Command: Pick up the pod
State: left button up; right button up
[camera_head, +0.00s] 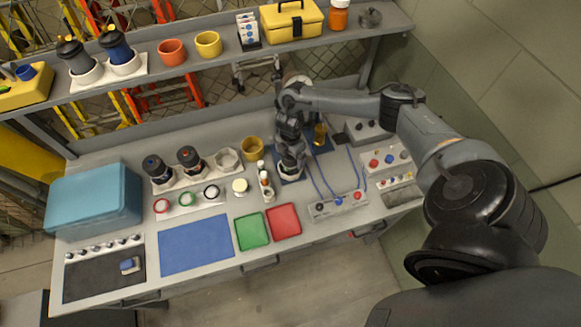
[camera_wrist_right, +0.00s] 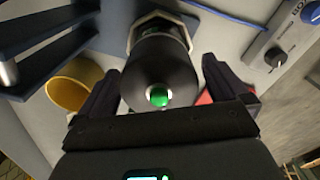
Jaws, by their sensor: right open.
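A dark pod (camera_wrist_right: 165,75) with a green light on its end sits in a pale hexagonal holder (camera_wrist_right: 150,20) in the right wrist view. In the head view the pod (camera_head: 291,161) stands on a blue mat, partly hidden under my right arm. My right gripper (camera_head: 290,146) is right above it. In the right wrist view my gripper (camera_wrist_right: 160,72) is open, with one finger on each side of the pod; I cannot tell whether they touch it. My left gripper is not in view.
Two other dark pods (camera_head: 155,168) (camera_head: 189,158) stand in a rack at left, beside an empty hexagonal holder (camera_head: 227,158). A yellow cup (camera_head: 252,148) and small bottles (camera_head: 264,184) stand close by. Green (camera_head: 251,232) and red (camera_head: 284,222) trays and a control box (camera_head: 338,206) lie in front.

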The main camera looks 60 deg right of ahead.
jog(key=c, duration=1.6)
jog(key=shift+r, duration=0.1)
notch_tip(320, 180, up, 10)
jog(key=shift+f+p, duration=0.1)
jog(key=shift+p, duration=0.2)
